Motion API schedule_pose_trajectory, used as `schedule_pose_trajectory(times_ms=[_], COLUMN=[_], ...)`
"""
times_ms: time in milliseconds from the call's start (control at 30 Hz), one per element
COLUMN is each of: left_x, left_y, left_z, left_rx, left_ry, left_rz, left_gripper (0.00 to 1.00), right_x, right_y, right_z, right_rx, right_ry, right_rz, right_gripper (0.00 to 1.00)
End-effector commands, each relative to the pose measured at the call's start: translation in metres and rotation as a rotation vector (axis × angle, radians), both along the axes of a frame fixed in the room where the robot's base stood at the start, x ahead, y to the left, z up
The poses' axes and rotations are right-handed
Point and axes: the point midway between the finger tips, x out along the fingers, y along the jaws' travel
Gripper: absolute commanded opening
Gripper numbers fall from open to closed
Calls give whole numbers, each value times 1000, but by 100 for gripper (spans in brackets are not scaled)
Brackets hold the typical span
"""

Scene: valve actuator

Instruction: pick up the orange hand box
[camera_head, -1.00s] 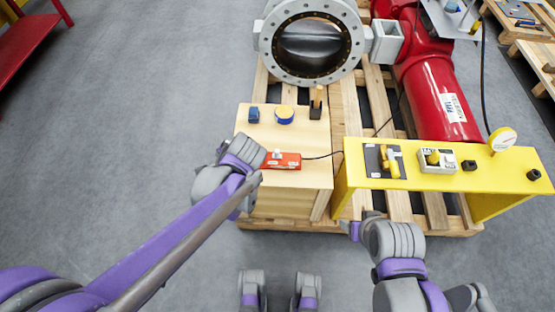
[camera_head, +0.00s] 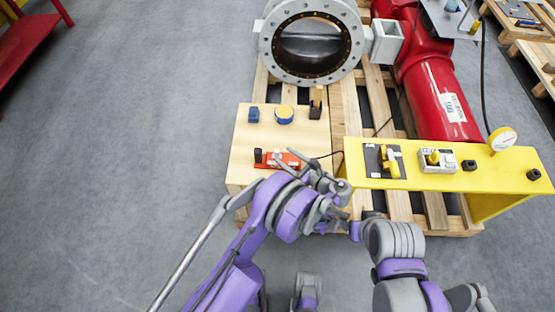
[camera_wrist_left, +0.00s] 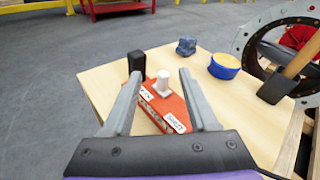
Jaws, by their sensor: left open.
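The orange hand box (camera_head: 284,160) lies on the pale wooden box near its front edge, partly covered by my left gripper in the head view. It carries a white knob and a black part, and a cable runs from it. My left gripper (camera_head: 291,164) is open at the box's right end. In the left wrist view, the orange box (camera_wrist_left: 163,110) shows between the open fingers of my left gripper (camera_wrist_left: 161,78), with no visible grip on it. My right gripper (camera_head: 354,230) is low beside the yellow bench, its fingers unclear.
A blue block (camera_head: 253,114), a round blue-and-yellow tin (camera_head: 284,114) and a wood-handled tool (camera_head: 316,104) stand on the wooden box (camera_head: 240,150). The yellow bench (camera_head: 440,182) with several parts is to the right. A large valve (camera_head: 310,45) stands behind.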

Motion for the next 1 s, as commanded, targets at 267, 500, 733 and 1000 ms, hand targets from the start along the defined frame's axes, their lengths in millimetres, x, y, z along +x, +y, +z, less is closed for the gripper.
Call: schedule_pose_trajectory(times_ms=[267, 500, 733, 1000], left_x=[-29, -31, -3, 12], left_y=[-41, -40, -11, 3], left_z=[-39, -46, -46, -46], left_rx=[232, 291, 291, 289], left_ry=[-5, -7, -7, -8], left_rz=[-62, -68, -67, -70], left_gripper=[59, 59, 59, 59], right_x=[0, 0, 0, 0], right_y=[0, 0, 0, 0], right_z=[0, 0, 0, 0], right_rx=[0, 0, 0, 0], right_ry=[0, 0, 0, 0], right_rz=[0, 0, 0, 0], right_gripper=[65, 65, 65, 65])
